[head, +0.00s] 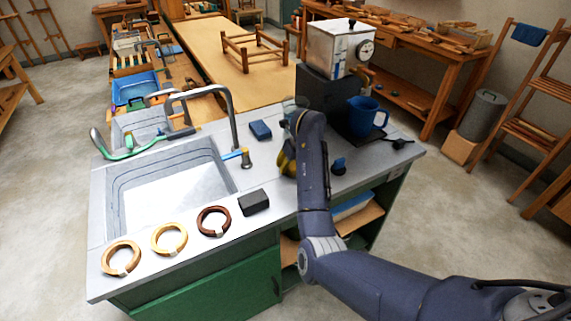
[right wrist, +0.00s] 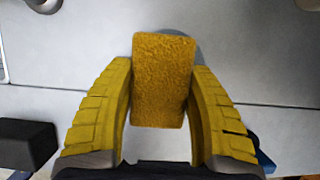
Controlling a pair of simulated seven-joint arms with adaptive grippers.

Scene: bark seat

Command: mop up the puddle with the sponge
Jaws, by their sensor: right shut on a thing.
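In the right wrist view a mustard-yellow, rough-textured sponge (right wrist: 163,82) stands between the two yellow fingers of my right gripper (right wrist: 162,105), which is shut on it. The grey counter (right wrist: 60,65) lies beneath, and a darker rounded patch shows beside the sponge; I cannot tell whether it is shadow or puddle. In the head view my right gripper (head: 287,162) is over the counter right of the tap, mostly hidden by my arm, and the sponge cannot be made out. No puddle can be clearly made out. My left gripper is not in view.
A sink (head: 165,190) and tap (head: 235,125) are left of my right gripper. A black block (head: 254,202), several rings (head: 213,221) and a dark blue block (head: 260,130) lie around. A coffee machine (head: 335,75) with a blue jug (head: 364,116) stands behind right.

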